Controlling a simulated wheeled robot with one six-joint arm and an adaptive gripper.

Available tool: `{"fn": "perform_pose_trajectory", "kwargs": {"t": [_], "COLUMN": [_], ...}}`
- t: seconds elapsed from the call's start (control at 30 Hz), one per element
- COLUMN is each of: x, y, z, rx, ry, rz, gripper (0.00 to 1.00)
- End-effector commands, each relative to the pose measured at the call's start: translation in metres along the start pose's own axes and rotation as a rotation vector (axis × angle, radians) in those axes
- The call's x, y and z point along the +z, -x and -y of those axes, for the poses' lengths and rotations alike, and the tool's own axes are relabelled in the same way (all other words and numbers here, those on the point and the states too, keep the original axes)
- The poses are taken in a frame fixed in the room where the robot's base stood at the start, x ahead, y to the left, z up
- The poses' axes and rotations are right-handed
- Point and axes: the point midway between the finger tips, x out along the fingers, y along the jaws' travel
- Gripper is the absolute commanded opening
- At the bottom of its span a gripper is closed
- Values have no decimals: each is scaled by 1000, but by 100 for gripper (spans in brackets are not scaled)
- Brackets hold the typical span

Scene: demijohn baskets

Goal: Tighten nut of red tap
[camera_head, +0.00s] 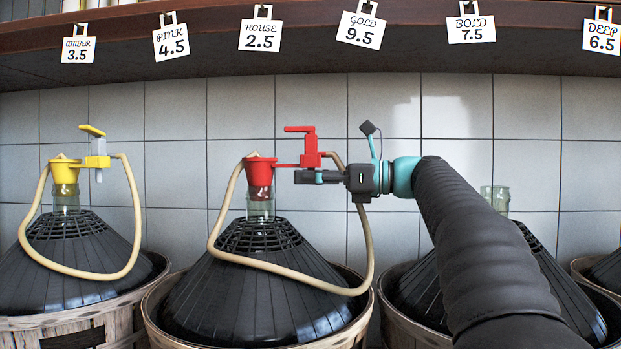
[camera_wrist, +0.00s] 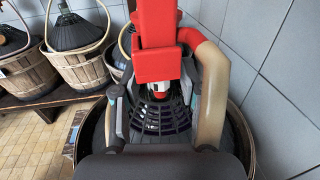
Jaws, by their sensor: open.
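The red tap (camera_head: 310,148) is fixed by a red arm to the red stopper (camera_head: 260,172) in the neck of the second demijohn from the left. My gripper (camera_head: 306,177) reaches in level from the right, with its fingers just under the tap body. In the wrist view the red tap (camera_wrist: 157,52) fills the top middle. A small white and red piece (camera_wrist: 157,91) below it, perhaps the nut, sits between the fingers of my open gripper (camera_wrist: 157,108). I cannot tell whether a finger touches it. The tap's lower end is hidden behind the fingers in the head view.
A beige hose (camera_head: 300,281) loops from the stopper round to the tap, close by my gripper; it also passes along the right finger in the wrist view (camera_wrist: 212,95). A yellow tap (camera_head: 97,150) stands at left. A shelf (camera_head: 200,30) with price tags hangs above.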

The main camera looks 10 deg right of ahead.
Motion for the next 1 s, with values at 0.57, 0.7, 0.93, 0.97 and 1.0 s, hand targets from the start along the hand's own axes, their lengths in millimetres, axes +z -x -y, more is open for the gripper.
{"fn": "perform_pose_trajectory", "kwargs": {"t": [0.57,0.7,0.93,0.97,1.0], "x": [0,2,2,2,2], "y": [0,0,-1,-1,-1], "z": [0,-1,-2,-2,-2], "rx": [-4,-55,-227,-249,-277], "ry": [0,0,1,0,0], "rz": [0,1,1,0,1], "gripper": [0,0,0,0,0]}}
